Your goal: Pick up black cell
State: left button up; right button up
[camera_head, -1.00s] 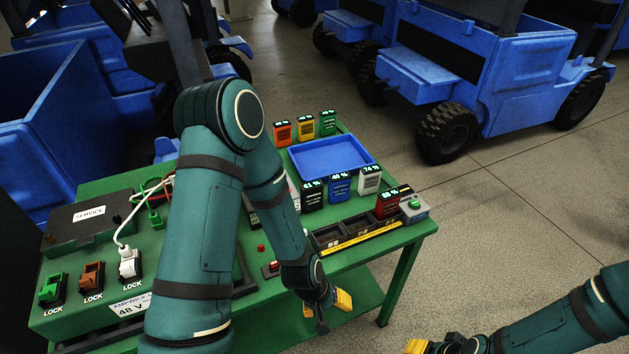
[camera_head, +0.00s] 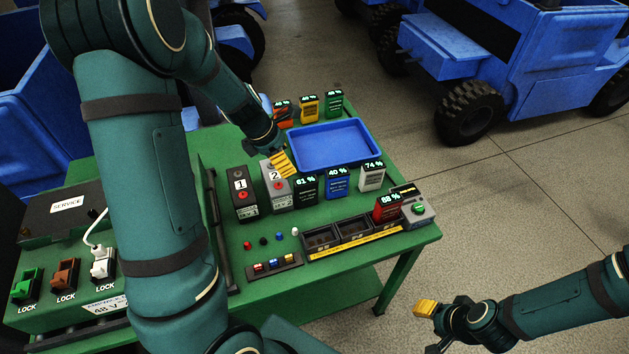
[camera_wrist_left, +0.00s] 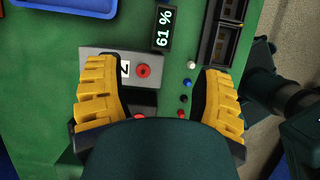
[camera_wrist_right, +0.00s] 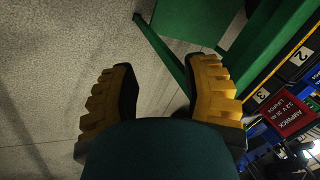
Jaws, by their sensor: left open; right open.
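The black cell (camera_head: 306,191) reads 61 % and stands upright on the green table, between the grey module marked 2 (camera_head: 277,187) and the blue cell (camera_head: 338,183). In the left wrist view the black cell (camera_wrist_left: 162,28) shows its 61 % display near the top, beyond the fingertips. My left gripper (camera_head: 283,164) is open and empty, above and just behind module 2.
A white cell (camera_head: 372,177) and a red cell (camera_head: 387,209) stand to the right. An empty blue tray (camera_head: 378,153) lies behind, with orange, yellow and green cells beyond it. Module 1 (camera_head: 243,195) stands left.

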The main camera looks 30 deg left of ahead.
aim_at(305, 181)
pick_arm(q)
jog(key=b+x, duration=0.2)
jog(key=x, duration=0.6)
jog(key=shift+s+d+f, duration=0.1)
jog(key=shift+w+d+b+x, duration=0.15)
jog(key=shift+b+x, duration=0.35)
jog(key=shift+x, duration=0.9)
jog(key=shift+w+d+b+x, duration=0.15)
jog(key=shift+b+x, duration=0.35)
jog(key=shift+x, duration=0.95)
jog(key=shift+r, duration=0.2)
pick_arm(e)
jog(key=f, duration=0.2)
jog(key=s+f, duration=0.1)
jog(key=f, duration=0.1)
jog(key=shift+s+a, duration=0.1)
jog(key=shift+s, duration=0.1)
pick_arm(q)
jog(key=shift+s, duration=0.1)
grip_shut()
